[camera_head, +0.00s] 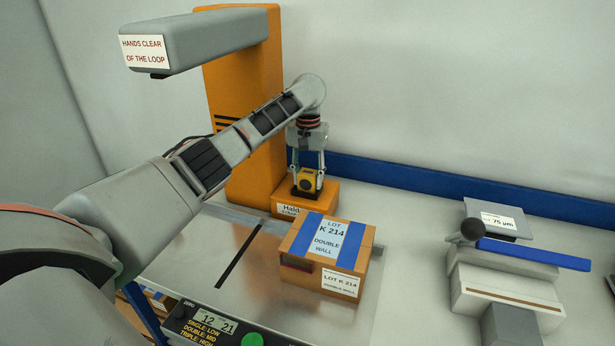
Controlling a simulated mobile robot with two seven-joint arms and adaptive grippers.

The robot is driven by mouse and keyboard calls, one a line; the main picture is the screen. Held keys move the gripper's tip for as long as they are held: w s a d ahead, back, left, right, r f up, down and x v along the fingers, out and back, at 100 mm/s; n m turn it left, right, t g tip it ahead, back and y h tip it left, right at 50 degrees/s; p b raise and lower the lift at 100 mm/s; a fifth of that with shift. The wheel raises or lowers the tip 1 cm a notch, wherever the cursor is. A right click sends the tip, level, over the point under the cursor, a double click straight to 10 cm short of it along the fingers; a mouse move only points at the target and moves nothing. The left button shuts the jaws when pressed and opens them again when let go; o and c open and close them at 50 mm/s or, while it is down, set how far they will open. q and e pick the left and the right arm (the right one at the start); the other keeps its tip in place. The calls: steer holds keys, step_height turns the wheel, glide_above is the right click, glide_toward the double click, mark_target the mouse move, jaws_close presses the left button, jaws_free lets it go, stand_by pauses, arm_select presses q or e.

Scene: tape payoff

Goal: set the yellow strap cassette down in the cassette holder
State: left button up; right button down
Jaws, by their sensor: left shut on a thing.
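The yellow strap cassette (307,183) is a small yellow block with a dark round centre. My left gripper (307,172) points down and is shut on it, with a finger on either side. The cassette is over the low orange base of the strapping machine. A dark holder (303,195) shows around and under its lower part. I cannot tell whether the cassette rests in the holder or is just above it. My right gripper is not in view.
A cardboard box (327,256) with blue tape and LOT K 214 labels stands on the metal plate in front of the holder. An orange column (245,95) with a grey overhead arm (200,38) rises behind. A grey lever device (508,270) is at right.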

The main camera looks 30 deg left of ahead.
mark_target(308, 172)
arm_select(q)
steer(key=o, duration=1.3)
steer(key=shift+a, duration=0.1)
steer(key=shift+c, duration=0.2)
step_height(308, 172, up, 12)
steer(key=shift+r, duration=0.15)
